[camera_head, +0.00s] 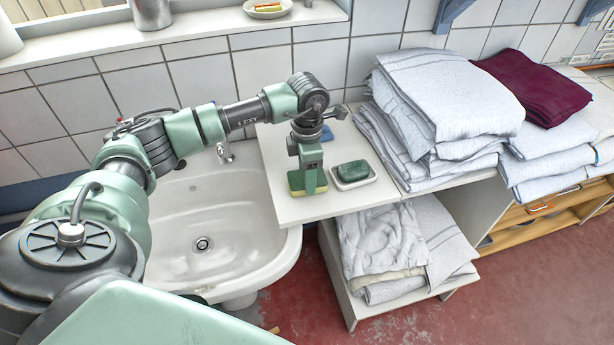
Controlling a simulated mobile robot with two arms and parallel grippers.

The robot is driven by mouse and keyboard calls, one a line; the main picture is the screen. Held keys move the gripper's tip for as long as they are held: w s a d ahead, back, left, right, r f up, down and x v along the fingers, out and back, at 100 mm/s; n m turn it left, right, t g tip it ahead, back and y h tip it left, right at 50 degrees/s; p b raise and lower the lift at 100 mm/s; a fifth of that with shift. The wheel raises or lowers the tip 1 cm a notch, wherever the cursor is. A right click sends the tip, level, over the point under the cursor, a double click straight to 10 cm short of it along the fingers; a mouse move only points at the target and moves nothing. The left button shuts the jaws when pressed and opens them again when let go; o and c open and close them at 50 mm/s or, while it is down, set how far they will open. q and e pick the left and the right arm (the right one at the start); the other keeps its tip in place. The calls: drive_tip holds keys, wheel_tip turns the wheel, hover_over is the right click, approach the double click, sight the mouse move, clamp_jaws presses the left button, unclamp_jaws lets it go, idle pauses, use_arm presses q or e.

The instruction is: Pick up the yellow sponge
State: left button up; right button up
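My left arm reaches in from the left over the sink. Its gripper (308,166) points down at the white shelf top beside the sink. A small block with green and yellow faces (308,190), which looks like the yellow sponge, stands at the fingertips on or just above the shelf top. The gripper's own body hides part of it, and I cannot tell whether the fingers are closed on it. My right gripper is not in view.
A dark green soap bar (352,171) in a white dish (372,179) lies just right of the gripper. A blue item (327,134) lies behind it. Folded white towels (448,95) are stacked to the right. The white sink (225,255) is left of the shelf top (280,160).

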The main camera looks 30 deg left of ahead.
use_arm(q)
drive_tip(key=shift+r, duration=0.4)
wheel_tip(320, 180, up, 19)
drive_tip(key=b, duration=0.2)
